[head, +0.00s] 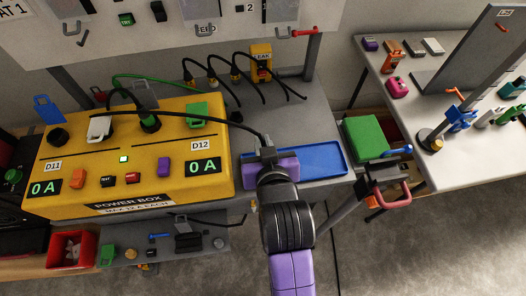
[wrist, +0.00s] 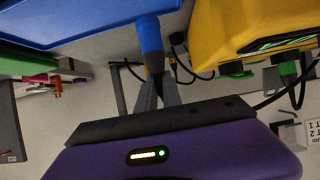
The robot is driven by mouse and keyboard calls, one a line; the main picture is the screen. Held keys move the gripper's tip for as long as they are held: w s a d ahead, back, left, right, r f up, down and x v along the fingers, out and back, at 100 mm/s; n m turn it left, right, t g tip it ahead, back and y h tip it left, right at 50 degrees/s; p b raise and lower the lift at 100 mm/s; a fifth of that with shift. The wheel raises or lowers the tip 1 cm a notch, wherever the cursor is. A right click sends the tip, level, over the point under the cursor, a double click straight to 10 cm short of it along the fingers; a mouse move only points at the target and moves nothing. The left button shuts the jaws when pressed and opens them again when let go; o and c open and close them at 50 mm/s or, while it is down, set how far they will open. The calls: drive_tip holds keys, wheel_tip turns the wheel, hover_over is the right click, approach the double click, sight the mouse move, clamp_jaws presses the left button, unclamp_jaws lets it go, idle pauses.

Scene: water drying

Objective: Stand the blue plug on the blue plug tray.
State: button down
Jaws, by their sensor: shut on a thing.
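The blue plug (wrist: 149,36) is held between the fingertips of my gripper (wrist: 156,82) in the wrist view, its blue body pointing away from the fingers. My gripper (head: 266,150) is shut on it; in the head view the gripper hides the plug. The blue plug tray (head: 322,158) is a flat blue rectangle on the grey bench, right of the power box. My gripper is over the tray's left end. The tray also shows in the wrist view (wrist: 70,18), behind the plug. I cannot tell whether the plug touches the tray.
The yellow power box (head: 75,160) stands close on the left. A black cable (head: 205,119) runs across it towards my gripper. A green block (head: 365,137) is to the right of the tray. The tray's right half is clear.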

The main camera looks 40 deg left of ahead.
drive_tip(key=shift+f, duration=2.3)
drive_tip(key=shift+f, duration=0.2)
drive_tip(key=c, duration=1.5)
unclamp_jaws()
drive_tip(key=shift+r, duration=0.1)
drive_tip(key=shift+r, duration=0.2)
drive_tip(key=v, duration=1.2)
drive_tip(key=shift+s+a+f, duration=0.1)
